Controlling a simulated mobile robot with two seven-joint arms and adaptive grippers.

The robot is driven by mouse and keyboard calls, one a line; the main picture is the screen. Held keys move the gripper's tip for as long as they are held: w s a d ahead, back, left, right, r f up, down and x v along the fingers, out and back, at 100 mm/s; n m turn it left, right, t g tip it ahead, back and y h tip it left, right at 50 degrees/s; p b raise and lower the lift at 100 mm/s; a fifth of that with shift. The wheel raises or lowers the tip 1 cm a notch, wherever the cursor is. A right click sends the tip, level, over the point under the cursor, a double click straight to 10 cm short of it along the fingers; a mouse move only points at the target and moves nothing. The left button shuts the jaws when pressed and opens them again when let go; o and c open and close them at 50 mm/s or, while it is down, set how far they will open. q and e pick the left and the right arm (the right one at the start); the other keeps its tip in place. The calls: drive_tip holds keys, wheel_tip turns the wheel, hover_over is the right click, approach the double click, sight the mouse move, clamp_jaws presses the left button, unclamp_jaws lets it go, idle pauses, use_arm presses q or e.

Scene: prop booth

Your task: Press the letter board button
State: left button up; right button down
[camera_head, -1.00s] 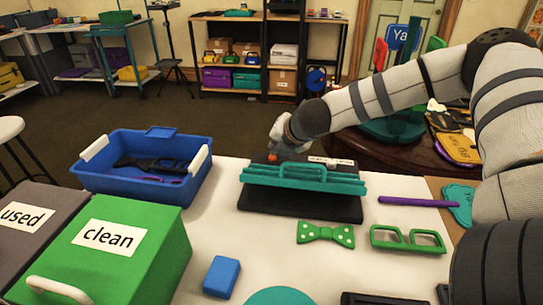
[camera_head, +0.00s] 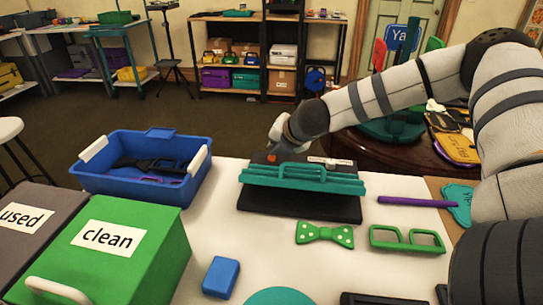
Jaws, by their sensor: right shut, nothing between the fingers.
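The letter board (camera_head: 300,204) lies on the white table, a black base with a teal ridged section and a teal handle. A small orange-red button (camera_head: 271,157) shows at its back left. My right gripper (camera_head: 274,148) reaches in from the right, behind the board, pointing down at the button. Its fingers are shut and empty. The fingertips are at or just above the button; I cannot tell whether they touch it. A pale label (camera_head: 330,162) sits on the board's back edge. My left gripper is not in view.
A blue bin (camera_head: 130,180) with dark items stands left of the board, with a green "clean" box (camera_head: 150,265) nearer. A green bow tie (camera_head: 324,234), green glasses (camera_head: 407,239), a purple stick (camera_head: 417,201) and a blue block (camera_head: 221,277) lie around the front and right.

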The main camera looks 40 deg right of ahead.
sight(275, 157)
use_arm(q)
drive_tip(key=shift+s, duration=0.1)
use_arm(e)
drive_tip(key=shift+f, duration=0.15)
drive_tip(key=shift+f, duration=0.45)
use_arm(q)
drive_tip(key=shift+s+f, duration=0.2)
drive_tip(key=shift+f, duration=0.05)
use_arm(e)
drive_tip(key=shift+r, duration=0.1)
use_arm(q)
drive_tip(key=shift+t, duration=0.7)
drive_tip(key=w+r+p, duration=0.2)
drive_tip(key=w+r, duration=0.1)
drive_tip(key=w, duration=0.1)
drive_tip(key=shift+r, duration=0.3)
use_arm(e)
wheel_tip(275, 157, up, 7)
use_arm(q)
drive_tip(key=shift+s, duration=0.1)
